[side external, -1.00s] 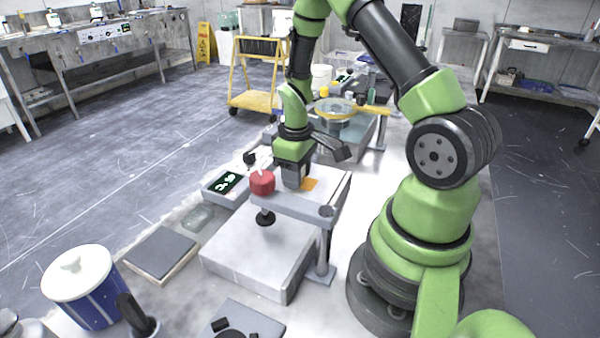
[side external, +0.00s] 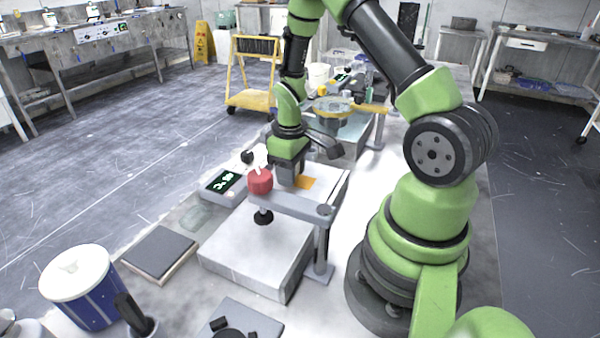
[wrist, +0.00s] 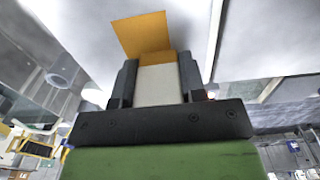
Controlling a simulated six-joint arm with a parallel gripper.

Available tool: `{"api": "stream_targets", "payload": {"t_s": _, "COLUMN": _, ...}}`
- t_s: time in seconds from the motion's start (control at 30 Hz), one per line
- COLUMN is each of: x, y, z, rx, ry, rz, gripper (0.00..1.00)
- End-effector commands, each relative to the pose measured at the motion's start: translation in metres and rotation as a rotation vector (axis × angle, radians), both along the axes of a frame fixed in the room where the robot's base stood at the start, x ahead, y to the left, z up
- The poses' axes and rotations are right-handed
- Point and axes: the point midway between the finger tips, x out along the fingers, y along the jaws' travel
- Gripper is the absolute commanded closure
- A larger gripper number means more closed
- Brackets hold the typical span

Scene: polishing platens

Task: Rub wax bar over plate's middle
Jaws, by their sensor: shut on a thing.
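My gripper (wrist: 158,88) is shut on a pale cream bar (wrist: 159,86), which sits between its two dark fingers in the wrist view. In the side view my gripper (side external: 287,178) is low over the raised grey plate (side external: 327,193), and the bar is hidden there. An orange square patch (side external: 306,182) lies on the plate, just right of my gripper. The patch also shows in the wrist view (wrist: 141,35), directly beyond the bar and partly covered by it. I cannot tell whether the bar touches the plate.
A red knob (side external: 260,182) stands at the plate's left edge. A display box (side external: 223,184) is left of it. A dark pad (side external: 158,251) and a blue tub with a white lid (side external: 82,288) lie toward the front. Another platen station (side external: 345,130) stands behind.

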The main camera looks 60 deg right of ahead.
Motion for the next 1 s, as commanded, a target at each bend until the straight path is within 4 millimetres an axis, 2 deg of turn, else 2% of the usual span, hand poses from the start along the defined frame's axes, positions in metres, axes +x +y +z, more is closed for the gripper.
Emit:
{"api": "stream_targets", "payload": {"t_s": 0.03, "x": -0.008, "y": -0.003, "z": 0.000, "rx": 0.004, "ry": 0.008, "rz": -0.008, "gripper": 0.94}}
{"api": "stream_targets", "payload": {"t_s": 0.53, "x": -0.050, "y": -0.021, "z": 0.000, "rx": 0.004, "ry": 0.007, "rz": -0.007, "gripper": 0.94}}
{"api": "stream_targets", "payload": {"t_s": 1.0, "x": -0.005, "y": -0.021, "z": 0.000, "rx": 0.002, "ry": 0.004, "rz": -0.001, "gripper": 0.94}}
